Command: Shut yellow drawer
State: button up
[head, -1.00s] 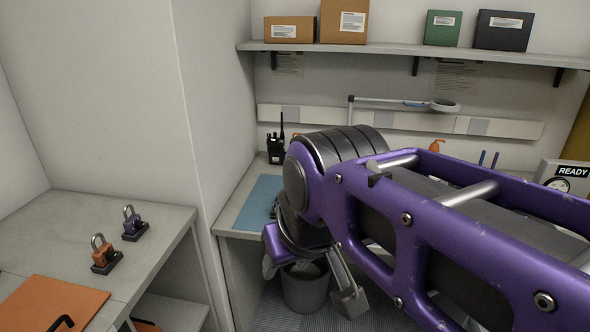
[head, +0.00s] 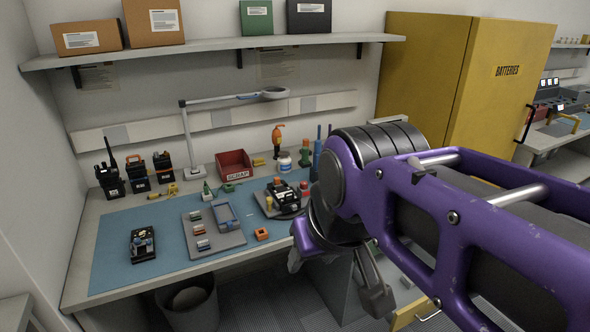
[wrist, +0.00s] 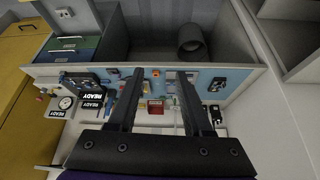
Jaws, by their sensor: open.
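The yellow drawer (head: 408,314) shows at the bottom of the head view, right of my gripper. Its front with a pale handle is partly visible; my arm and the frame edge hide the rest, so I cannot tell how far out it stands. My gripper (head: 374,290) hangs in front of the workbench, left of the drawer and apart from it in the picture. In the wrist view my gripper (wrist: 160,85) is open, with nothing between its fingers. A yellow panel with a handle (wrist: 22,45) lies at that view's left; I cannot tell whether it is the drawer.
The workbench (head: 85,235) carries a blue mat (head: 115,255), several radios and a red scrap bin (head: 234,165). A waste bin (head: 190,305) stands under it. The yellow batteries cabinet (head: 495,100) stands at the back right. Some grey floor is clear below the bench.

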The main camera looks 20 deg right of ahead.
aim_at(412, 304)
jog(key=z, duration=1.35)
